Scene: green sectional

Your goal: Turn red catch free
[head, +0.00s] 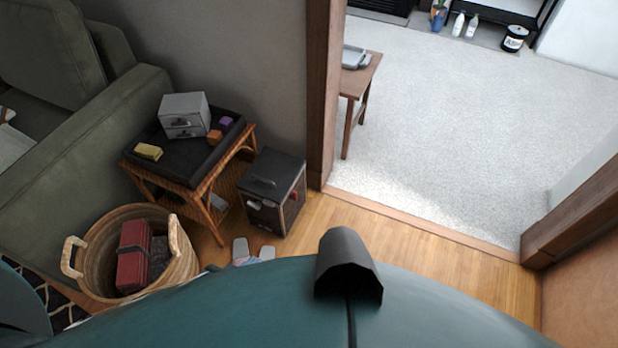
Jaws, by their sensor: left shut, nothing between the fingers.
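A dark box (273,175) with a handle on top stands on the wood floor left of the doorway. Small pale and reddish parts show on its front and side, too small to make out. A red case (133,265) sits in a wicker basket (185,262) at lower left; no catch on it can be made out. I can make out neither gripper; part of my own teal body fills the bottom of the view.
A wicker side table (205,210) carries a dark tray with a grey drawer box (186,115), a yellow block (148,151), an orange block and a purple block. A green sofa (95,135) is at left. A door post (325,90) stands right of the dark box.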

